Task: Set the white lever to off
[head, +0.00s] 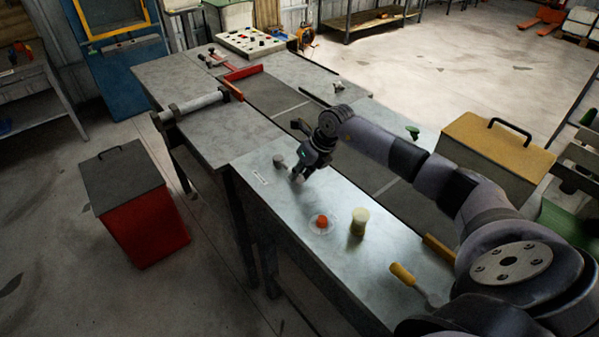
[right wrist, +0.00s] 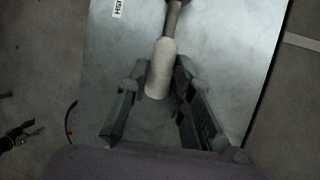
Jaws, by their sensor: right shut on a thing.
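The white lever (right wrist: 160,68) shows in the right wrist view as a pale rounded handle on a grey shaft that runs up to the top edge. My right gripper (right wrist: 150,105) has a finger on each side of the handle and is shut on it. In the head view my right gripper (head: 300,172) is low over the near workbench, by its left edge, and largely hides the lever. A white label (head: 259,177) lies on the bench beside it; its lettering is only partly visible in the wrist view. My left gripper is not in view.
On the near bench (head: 290,212) stand a red button (head: 322,221) on a clear disc and a pale yellow cylinder (head: 359,222). A tan box (head: 492,146) stands at the right, a red bin (head: 148,222) on the floor left.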

